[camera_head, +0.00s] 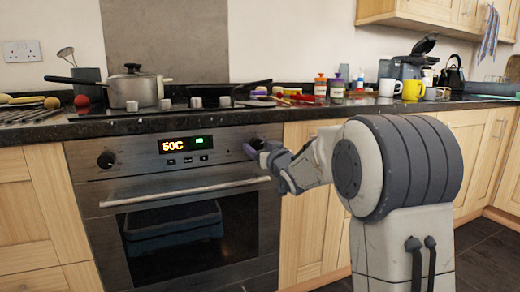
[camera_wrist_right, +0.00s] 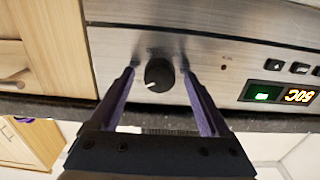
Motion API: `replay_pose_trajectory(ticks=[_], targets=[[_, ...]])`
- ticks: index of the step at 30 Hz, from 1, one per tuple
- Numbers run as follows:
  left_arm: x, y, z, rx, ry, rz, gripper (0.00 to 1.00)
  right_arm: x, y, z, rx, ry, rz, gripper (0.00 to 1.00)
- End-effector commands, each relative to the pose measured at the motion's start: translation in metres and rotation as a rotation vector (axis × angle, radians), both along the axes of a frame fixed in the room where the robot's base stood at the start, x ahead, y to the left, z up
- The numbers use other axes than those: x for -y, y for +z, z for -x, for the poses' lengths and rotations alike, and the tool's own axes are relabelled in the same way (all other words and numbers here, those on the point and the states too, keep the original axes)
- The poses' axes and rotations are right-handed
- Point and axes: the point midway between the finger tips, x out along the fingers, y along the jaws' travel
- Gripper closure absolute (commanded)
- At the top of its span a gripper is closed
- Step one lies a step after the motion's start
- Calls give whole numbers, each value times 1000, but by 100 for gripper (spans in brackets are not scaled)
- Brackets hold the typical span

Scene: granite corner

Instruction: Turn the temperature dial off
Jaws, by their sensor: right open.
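The oven (camera_head: 185,205) has two black dials on its steel panel, with a lit display (camera_head: 187,145) reading 50C between them. The left dial (camera_head: 106,160) stands free. My right gripper (camera_head: 260,152) is at the right dial, which it partly hides in the head view. In the right wrist view the round black dial (camera_wrist_right: 159,75) with a white pointer mark lies between the two spread purple fingers of my right gripper (camera_wrist_right: 158,70). The fingers are open on either side, with gaps to the dial. The display also shows there, upside down (camera_wrist_right: 280,94). My left gripper is out of view.
The oven's handle bar (camera_head: 185,191) runs below the panel. The dark worktop (camera_head: 170,123) overhangs it, carrying a pot (camera_head: 133,87), a pan and several jars and mugs. Wooden cupboards (camera_head: 305,205) flank the oven.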

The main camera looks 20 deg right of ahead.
Motion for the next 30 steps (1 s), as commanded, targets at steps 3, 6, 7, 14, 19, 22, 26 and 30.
replay_pose_trajectory(ticks=[3,6,7,14,19,22,26,30], targets=[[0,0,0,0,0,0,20,0,0,0,0,0,0,35],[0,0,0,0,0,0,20,0,0,0,0,0,0,73],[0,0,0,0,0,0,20,0,0,0,0,0,0,85],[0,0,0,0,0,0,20,0,0,1,0,0,7,100],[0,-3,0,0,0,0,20,0,-1,1,3,0,51,100],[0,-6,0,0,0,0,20,0,-1,1,4,1,101,100],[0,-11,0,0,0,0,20,0,-2,1,8,0,193,100],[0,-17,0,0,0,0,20,1,-2,1,13,0,318,100]])
